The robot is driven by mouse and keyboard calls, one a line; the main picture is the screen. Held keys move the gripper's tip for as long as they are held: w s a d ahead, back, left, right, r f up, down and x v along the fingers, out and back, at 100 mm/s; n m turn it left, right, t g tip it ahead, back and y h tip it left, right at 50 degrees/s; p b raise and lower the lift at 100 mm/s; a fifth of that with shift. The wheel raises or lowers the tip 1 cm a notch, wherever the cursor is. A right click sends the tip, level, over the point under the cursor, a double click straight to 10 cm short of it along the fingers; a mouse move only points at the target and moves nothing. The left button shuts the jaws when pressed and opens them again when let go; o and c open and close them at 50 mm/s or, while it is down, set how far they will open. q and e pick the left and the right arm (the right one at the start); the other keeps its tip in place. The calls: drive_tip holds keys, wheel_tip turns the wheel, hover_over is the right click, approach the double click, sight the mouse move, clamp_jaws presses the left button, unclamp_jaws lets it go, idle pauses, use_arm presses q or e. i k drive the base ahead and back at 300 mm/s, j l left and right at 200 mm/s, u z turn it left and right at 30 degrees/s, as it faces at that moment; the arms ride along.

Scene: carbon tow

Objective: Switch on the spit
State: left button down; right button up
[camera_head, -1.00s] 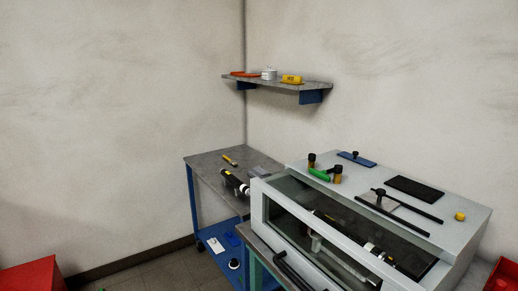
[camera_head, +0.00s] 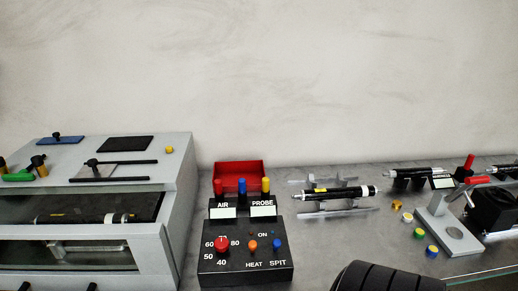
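The black control box (camera_head: 244,267) stands on the grey bench, right of the grey cabinet. The blue spit switch (camera_head: 278,245) is on its top at the right, above the label SPIT. Whether the switch is on or off, I cannot tell. The orange heat switch (camera_head: 252,245) is beside it to the left, and a red dial knob (camera_head: 222,244) with numbers around it is further left. The ON label is above the switches.
The grey cabinet (camera_head: 180,185) has a dark rod (camera_head: 90,218) inside its window. A red bin (camera_head: 238,174) is behind the box. A black roller (camera_head: 340,193) lies on a stand to the right. A dark rounded shape (camera_head: 388,278) covers the lower edge.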

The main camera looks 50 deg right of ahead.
sight(277, 244)
drive_tip(key=z, duration=1.55)
